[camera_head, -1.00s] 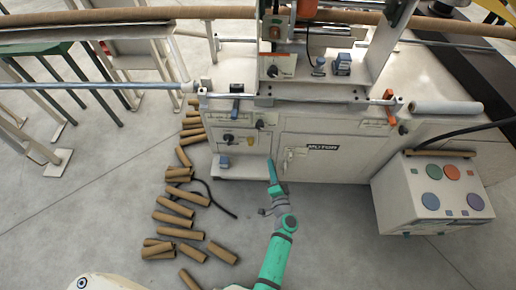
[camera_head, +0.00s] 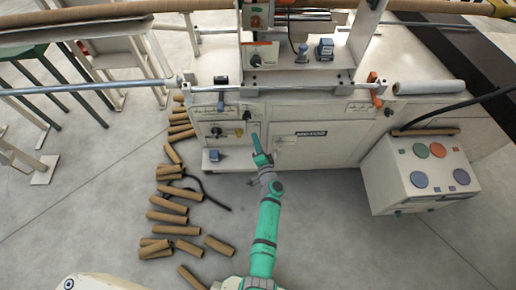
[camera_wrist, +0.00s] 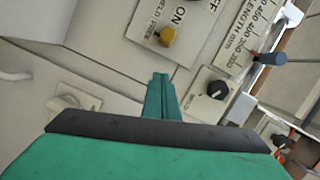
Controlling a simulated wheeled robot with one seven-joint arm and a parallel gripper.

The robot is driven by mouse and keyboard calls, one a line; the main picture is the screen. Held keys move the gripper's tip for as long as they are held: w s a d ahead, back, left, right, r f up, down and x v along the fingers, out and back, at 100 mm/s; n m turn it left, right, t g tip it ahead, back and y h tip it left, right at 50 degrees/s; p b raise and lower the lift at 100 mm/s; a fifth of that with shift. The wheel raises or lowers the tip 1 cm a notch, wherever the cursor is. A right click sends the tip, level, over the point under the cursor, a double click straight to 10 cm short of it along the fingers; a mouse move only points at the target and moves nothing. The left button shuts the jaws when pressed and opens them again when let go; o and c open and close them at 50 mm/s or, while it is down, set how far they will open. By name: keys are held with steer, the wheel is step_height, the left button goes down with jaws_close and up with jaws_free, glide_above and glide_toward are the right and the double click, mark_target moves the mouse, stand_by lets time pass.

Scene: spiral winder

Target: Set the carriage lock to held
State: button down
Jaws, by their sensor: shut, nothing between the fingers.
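My gripper (camera_head: 255,138) is shut and empty in front of the cabinet's front panel (camera_head: 231,117). The black knob also has a small label plate. No contact is clearly visible.
A rail (camera_head: 300,92) crosses above the panel, with an orange lever (camera_head: 379,86) at its right. The cabinet door's pale handle (camera_wrist: 67,102) is left in the wrist view. Cardboard tubes (camera_head: 175,230) litter the floor at left. A control box (camera_head: 425,170) stands at right.

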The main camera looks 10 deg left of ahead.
mark_target(239, 134)
steer(key=shift+a+f, duration=0.2)
steer(key=shift+a, duration=0.5)
steer(key=shift+a+f, duration=0.25)
steer(key=shift+a, duration=0.5)
steer(key=shift+a+f, duration=0.2)
steer(key=shift+a, duration=0.5)
